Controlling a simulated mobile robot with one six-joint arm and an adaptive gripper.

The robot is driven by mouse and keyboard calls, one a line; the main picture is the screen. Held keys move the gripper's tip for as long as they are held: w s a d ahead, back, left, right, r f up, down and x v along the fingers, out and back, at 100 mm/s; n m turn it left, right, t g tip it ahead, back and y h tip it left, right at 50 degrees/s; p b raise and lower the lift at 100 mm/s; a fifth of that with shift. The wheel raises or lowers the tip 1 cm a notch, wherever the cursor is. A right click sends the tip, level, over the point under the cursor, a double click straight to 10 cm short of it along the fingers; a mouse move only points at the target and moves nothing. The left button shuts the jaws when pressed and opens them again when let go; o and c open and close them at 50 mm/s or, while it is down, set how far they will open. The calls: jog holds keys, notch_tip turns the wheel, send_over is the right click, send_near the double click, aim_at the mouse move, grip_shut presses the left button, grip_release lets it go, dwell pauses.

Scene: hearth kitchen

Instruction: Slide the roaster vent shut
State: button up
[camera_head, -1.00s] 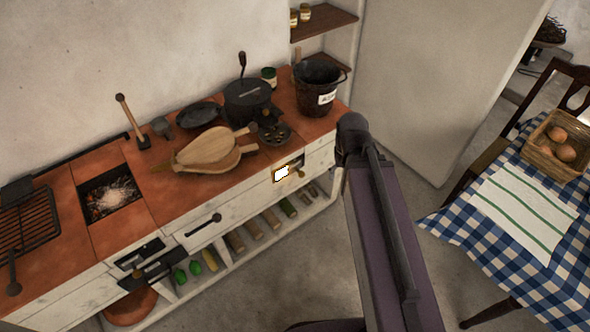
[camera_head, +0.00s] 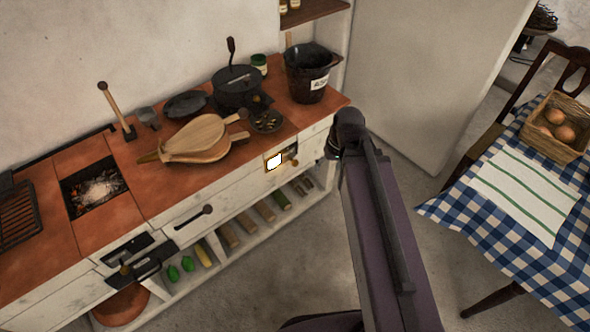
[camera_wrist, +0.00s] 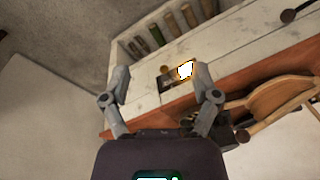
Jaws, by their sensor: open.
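The roaster vent (camera_head: 274,162) is set in the pale stone front of the counter. It shows a bright glowing opening with a brass knob (camera_head: 293,162) at its right. In the wrist view the vent (camera_wrist: 186,70) is ahead, turned over, with its dark slide and knob (camera_wrist: 166,76) to the left of the glow. My gripper (camera_wrist: 161,78) is open and empty, its two fingers spread on either side of the vent in that view. It appears apart from the knob. In the head view my fingers are hidden by my arm. The crank-handled black roaster (camera_head: 239,88) stands above the vent.
Bellows (camera_head: 200,140), a small dish (camera_head: 266,121) and an ash bucket (camera_head: 307,75) stand on the counter. A fire pit (camera_head: 95,192) glows at left. The checked table (camera_head: 470,215) stands at right. Bare floor lies between the table and counter.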

jog(key=w+a+f+n+t+y+b, duration=0.1)
jog(key=w+f+y+b, duration=0.1)
jog(key=f+b, duration=0.3)
jog(key=w+a+f+n+t+y+b, duration=0.1)
jog(key=a+f+y+b, duration=0.1)
jog(key=f+b, duration=0.25)
jog(key=n+t+y+b, duration=0.3)
jog(key=t+y+b, duration=0.55)
jog(key=b, duration=2.45)
send_near(295, 164)
jog(key=s+d+t+h, duration=0.2)
jog(key=shift+s+f+g, duration=0.15)
jog(key=shift+f+g, duration=0.1)
jog(key=shift+f, duration=0.2)
jog(key=shift+a, duration=0.1)
jog(key=shift+x, duration=6.85)
jog(key=shift+r, duration=0.15)
grip_shut()
jog(key=shift+s+a, duration=0.1)
